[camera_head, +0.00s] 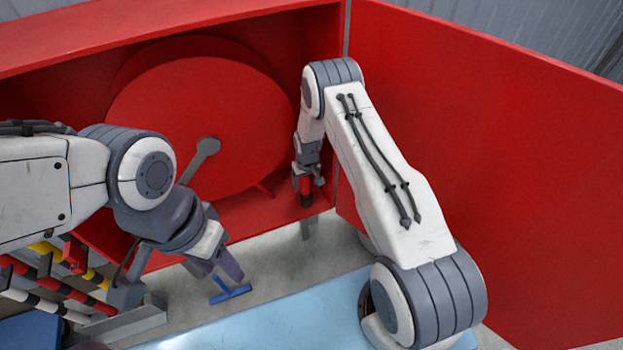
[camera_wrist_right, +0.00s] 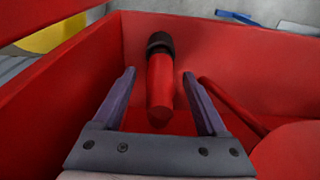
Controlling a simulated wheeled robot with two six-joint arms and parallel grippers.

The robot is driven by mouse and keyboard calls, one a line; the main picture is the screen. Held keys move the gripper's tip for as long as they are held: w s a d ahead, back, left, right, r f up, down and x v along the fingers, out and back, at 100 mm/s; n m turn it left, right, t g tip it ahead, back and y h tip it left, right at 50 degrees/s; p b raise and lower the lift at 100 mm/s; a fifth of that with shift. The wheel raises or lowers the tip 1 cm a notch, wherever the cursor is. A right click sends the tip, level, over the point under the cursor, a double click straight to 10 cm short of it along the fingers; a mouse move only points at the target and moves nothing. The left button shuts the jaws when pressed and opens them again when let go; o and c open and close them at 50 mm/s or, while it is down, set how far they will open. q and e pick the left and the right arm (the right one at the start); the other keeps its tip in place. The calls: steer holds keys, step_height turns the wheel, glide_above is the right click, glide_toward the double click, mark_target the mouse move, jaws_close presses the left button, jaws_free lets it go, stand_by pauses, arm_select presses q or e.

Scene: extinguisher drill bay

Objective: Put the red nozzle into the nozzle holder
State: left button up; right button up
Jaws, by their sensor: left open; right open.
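The red nozzle (camera_wrist_right: 160,82), a red cylinder with a black end, is between the spread fingers of my right gripper (camera_wrist_right: 159,75) in the right wrist view. Gaps show on both sides of it, and the fingers are not closed on it. In the head view the nozzle (camera_head: 305,184) is at the lower right of the open red cabinet, partly covered by my right gripper (camera_head: 308,180). My left gripper (camera_head: 214,270) is open and empty, pointing down in front of the cabinet. I cannot make out the nozzle holder with certainty.
A large red hose reel (camera_head: 230,105) fills the cabinet (camera_head: 130,20). Its red door (camera_head: 500,160) stands open at the right. A blue T-shaped piece (camera_head: 230,293) is near my left gripper. Striped bars (camera_head: 50,285) are at the lower left. A light blue surface (camera_head: 290,320) is in front.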

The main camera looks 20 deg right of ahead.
step_height(320, 180, up, 10)
steer(key=s+b, duration=0.1)
steer(key=b, duration=0.1)
steer(key=shift+s+d+r, duration=0.15)
steer(key=shift+s+r, duration=0.1)
steer(key=shift+s, duration=0.05)
steer(key=s+a+r+n, duration=0.4)
steer(key=s+a+r, duration=1)
steer(key=a+r, duration=0.25)
steer(key=s+r+n+g, duration=0.1)
steer(key=s+r, duration=0.2)
steer(key=s, duration=0.7)
steer(key=s+a+r+n, duration=0.1)
steer(key=s+r+n, duration=0.1)
steer(key=s, duration=0.9)
steer(key=shift+a+r+g+y, duration=0.15)
steer(key=shift+r+g+y, duration=0.25)
steer(key=shift+r, duration=0.5)
